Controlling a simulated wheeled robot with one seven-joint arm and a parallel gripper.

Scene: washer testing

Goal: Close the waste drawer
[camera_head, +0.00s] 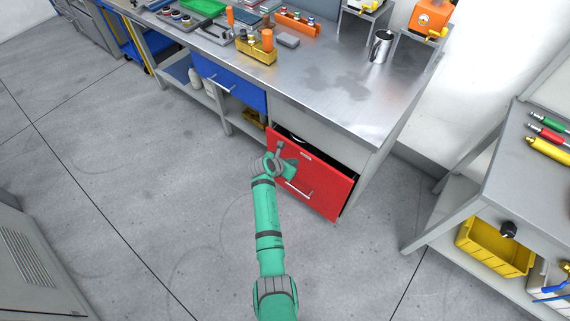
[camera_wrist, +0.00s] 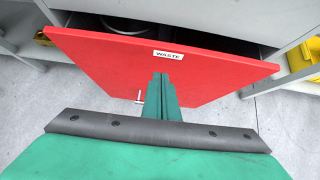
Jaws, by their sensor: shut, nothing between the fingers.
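The waste drawer is a red-fronted drawer (camera_head: 322,190) under the right end of the workbench in the head view. It stands partly open, with a dark gap behind the top edge of its front. A silver bar handle (camera_head: 299,190) is on the front. In the wrist view the red front (camera_wrist: 110,70) fills the middle, with a white "WASTE" label (camera_wrist: 168,54) near its top edge. My gripper (camera_head: 281,146) is at the upper left of the red front. In the wrist view its shut fingers (camera_wrist: 161,78) overlap the front just below the label. I cannot tell whether they touch it.
A steel workbench (camera_head: 330,95) stands above, holding tools, bins and a metal mug (camera_head: 381,46). A blue drawer (camera_head: 229,83) is to the left. A side table (camera_head: 500,150) with a yellow bin (camera_head: 495,247) stands at right.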

